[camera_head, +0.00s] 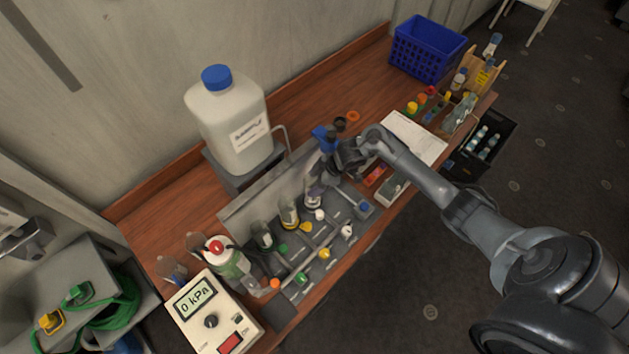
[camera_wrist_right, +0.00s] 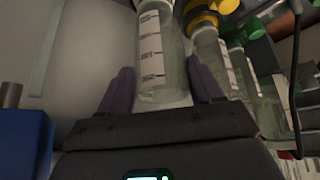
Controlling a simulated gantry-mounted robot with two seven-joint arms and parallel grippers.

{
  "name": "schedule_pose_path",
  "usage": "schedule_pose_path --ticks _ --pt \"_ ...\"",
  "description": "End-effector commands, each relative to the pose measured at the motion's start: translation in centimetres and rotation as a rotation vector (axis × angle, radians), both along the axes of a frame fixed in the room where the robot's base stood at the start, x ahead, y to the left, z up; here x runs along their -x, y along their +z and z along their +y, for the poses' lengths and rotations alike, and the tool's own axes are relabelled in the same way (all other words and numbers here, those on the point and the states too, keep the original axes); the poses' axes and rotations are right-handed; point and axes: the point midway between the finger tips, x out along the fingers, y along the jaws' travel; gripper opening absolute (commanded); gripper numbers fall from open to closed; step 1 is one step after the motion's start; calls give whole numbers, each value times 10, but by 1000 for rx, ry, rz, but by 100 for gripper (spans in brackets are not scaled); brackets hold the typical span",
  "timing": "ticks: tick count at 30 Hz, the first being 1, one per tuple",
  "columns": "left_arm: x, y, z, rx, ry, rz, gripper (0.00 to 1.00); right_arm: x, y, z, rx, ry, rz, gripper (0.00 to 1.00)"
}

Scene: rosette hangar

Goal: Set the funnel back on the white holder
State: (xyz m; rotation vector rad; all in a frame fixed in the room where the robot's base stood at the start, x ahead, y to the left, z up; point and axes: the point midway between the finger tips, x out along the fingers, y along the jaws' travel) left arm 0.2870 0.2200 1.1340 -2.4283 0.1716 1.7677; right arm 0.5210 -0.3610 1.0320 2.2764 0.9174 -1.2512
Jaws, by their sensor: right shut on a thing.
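My right gripper (camera_head: 323,168) reaches in from the right to the back of the grey manifold. It is shut on the funnel (camera_head: 312,188), a clear cup with graduation marks. In the right wrist view the funnel (camera_wrist_right: 160,52) lies between my two dark fingers. The funnel is in line with a yellow-based funnel (camera_head: 289,214) and a green-based one (camera_head: 263,236). The white holder is mostly hidden below the funnel; I cannot tell whether the two touch. My left gripper is not in view.
A white jug with a blue cap (camera_head: 228,120) stands behind on a grey stand. A blue device (camera_head: 324,136) is close to my gripper. A pressure gauge box (camera_head: 212,318) is at the front left.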

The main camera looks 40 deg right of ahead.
Motion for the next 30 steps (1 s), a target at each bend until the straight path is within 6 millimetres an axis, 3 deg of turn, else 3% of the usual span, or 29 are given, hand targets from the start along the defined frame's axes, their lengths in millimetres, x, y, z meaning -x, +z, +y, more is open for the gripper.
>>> schedule_pose_path --ticks 30 --pt "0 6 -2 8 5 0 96 1 0 -1 0 0 0 13"
